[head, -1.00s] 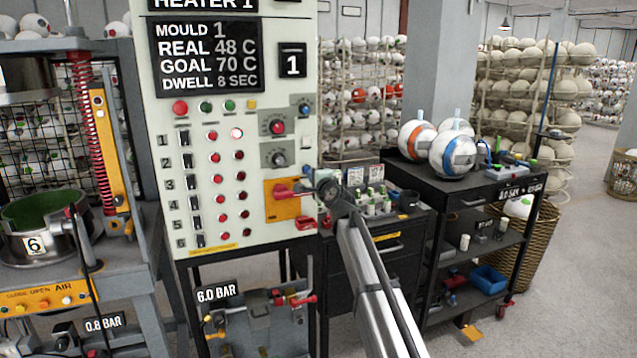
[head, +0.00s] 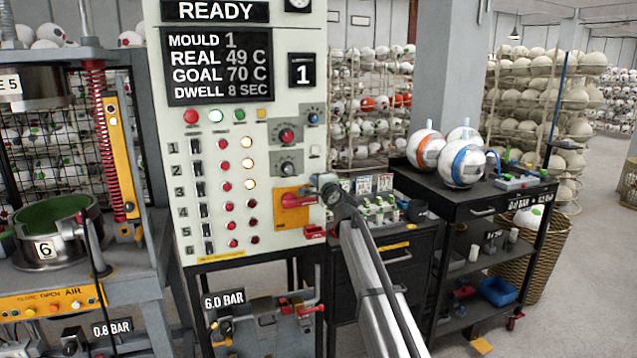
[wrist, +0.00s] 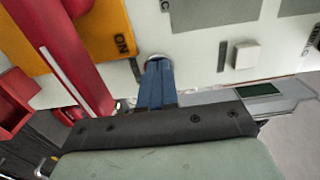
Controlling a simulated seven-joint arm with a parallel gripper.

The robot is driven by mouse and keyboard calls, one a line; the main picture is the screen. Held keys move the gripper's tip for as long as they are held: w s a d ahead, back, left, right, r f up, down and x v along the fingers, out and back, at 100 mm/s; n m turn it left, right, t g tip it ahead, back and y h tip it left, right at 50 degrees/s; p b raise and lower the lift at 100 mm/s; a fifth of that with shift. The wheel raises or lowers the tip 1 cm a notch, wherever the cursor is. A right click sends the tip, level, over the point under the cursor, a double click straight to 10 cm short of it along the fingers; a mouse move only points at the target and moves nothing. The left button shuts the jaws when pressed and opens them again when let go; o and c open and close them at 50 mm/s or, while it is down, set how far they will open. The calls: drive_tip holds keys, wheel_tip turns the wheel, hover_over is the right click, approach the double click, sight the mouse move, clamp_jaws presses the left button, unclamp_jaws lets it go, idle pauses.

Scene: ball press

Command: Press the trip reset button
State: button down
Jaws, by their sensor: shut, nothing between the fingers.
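The heater control panel (head: 265,205) stands in front of me; its display (head: 216,11) reads READY. In the wrist view my gripper (wrist: 158,66) is shut and empty, its blue fingertips at a round, metal-rimmed button (wrist: 153,57) on the panel face. The fingers cover most of this button, so I cannot tell how far it is pressed, and no trip reset label is readable. In the head view my gripper (head: 322,186) is at the panel's right edge, beside the orange switch plate (head: 290,220); its tips are hidden.
A red rotary handle (head: 298,200) on the orange plate is close left of my fingers; it also shows in the wrist view (wrist: 68,50). A square white button (wrist: 246,55) is to their right. A black trolley with balls (head: 466,163) stands right of my arm.

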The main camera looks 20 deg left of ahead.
drive_tip(key=shift+w+a+r, duration=0.15)
drive_tip(key=shift+w+a, duration=0.1)
drive_tip(key=shift+w, duration=0.05)
drive_tip(key=v, duration=1.4)
drive_tip(key=shift+s+d, duration=0.3)
